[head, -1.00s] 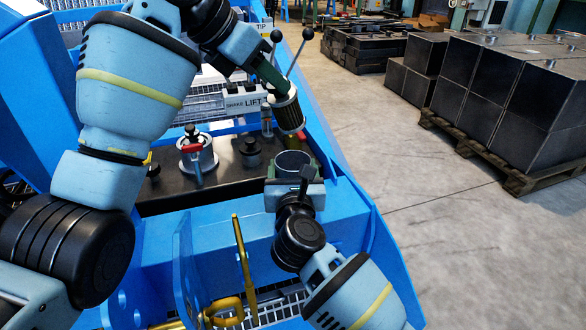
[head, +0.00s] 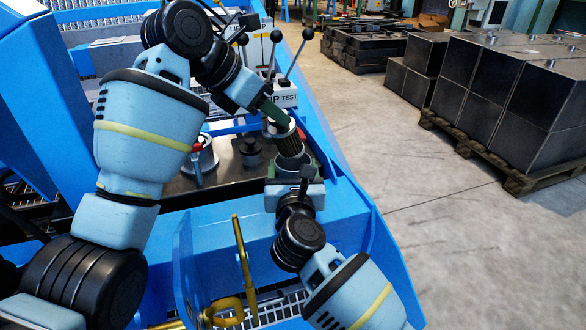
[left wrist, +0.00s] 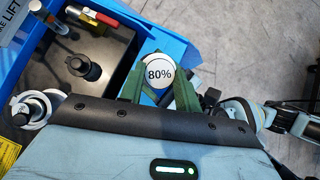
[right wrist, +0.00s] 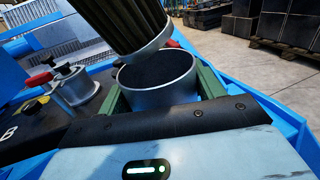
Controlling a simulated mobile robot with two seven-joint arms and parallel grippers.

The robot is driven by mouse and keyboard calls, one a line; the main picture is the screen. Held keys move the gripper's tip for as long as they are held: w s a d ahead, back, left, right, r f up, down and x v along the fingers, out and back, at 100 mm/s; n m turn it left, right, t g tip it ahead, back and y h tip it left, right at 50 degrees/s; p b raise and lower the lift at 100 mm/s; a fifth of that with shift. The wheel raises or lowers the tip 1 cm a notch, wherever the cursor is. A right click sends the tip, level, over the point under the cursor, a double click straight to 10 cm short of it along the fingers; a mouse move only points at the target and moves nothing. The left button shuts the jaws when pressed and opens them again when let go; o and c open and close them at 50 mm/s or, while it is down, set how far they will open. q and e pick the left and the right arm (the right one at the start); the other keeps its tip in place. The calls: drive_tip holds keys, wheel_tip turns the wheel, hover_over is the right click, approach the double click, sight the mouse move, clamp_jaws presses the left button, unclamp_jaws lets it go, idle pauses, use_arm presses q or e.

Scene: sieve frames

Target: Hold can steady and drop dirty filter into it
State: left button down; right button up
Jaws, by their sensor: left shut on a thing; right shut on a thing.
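The dirty filter (head: 287,144) is a dark ribbed cylinder. My left gripper (head: 277,116) is shut on its upper end and holds it tilted above the can. In the left wrist view the filter's round end (left wrist: 159,72) reads "80%" between the green fingers. The can (right wrist: 157,78) is an open grey metal cup, and my right gripper (right wrist: 160,95) is shut around it. In the right wrist view the filter's lower end (right wrist: 135,25) hangs over the can's mouth, toward its far left rim. The can's inside looks dark.
The dark tray top (head: 220,188) of the blue machine lies left of the can, with a metal housing with a red handle (head: 201,160) and a black knob (head: 250,152). Ball-topped levers (head: 292,58) stand behind the filter. The blue side wall (head: 345,170) is close on the right.

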use_arm(q)
drive_tip(key=shift+f, duration=1.45)
drive_tip(key=c, duration=0.9)
unclamp_jaws()
drive_tip(key=v, duration=1.2)
use_arm(e)
drive_tip(key=o, duration=1.8)
drive_tip(key=shift+c, duration=0.2)
